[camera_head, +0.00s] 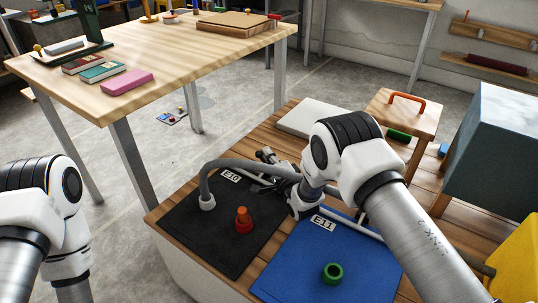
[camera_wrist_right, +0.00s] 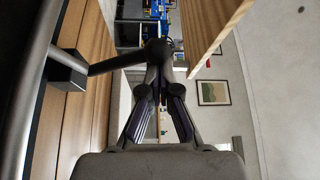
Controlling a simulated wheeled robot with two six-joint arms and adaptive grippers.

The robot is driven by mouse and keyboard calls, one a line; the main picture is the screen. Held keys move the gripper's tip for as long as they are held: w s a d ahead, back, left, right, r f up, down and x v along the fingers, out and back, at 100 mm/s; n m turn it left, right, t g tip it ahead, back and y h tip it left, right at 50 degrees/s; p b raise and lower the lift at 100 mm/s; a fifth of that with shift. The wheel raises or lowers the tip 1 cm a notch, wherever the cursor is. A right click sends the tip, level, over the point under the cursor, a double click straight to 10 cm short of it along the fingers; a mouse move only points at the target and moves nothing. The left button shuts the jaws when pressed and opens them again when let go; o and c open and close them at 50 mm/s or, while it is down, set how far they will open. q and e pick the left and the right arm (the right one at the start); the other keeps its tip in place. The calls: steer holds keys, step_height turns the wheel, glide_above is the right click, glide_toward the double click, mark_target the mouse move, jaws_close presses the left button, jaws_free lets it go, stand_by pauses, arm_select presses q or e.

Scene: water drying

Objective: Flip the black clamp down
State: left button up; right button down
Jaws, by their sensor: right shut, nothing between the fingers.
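My right gripper (camera_head: 272,172) reaches in from the right, over the seam between the black mat and the blue mat. In the right wrist view its fingers (camera_wrist_right: 161,80) are together with nothing held between them. A black block (camera_wrist_right: 68,72) sits beside a thick dark bar at the left of that view. A dark rod runs from it to the fingertips; I cannot tell whether it touches them. This looks like the black clamp, and a dark part of it (camera_head: 268,155) shows just behind the gripper in the head view. My left gripper is out of view.
A grey curved pipe (camera_head: 205,178) rises from the black mat (camera_head: 185,220). An orange-red fitting (camera_head: 243,221) stands there, and a green ring (camera_head: 332,273) on the blue mat (camera_head: 300,262). A small wooden stand (camera_head: 405,108) and a blue-grey box (camera_head: 497,150) are at the right.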

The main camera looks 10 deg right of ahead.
steer(key=r+v, duration=0.1)
steer(key=v, duration=1.1)
steer(key=shift+f, duration=0.45)
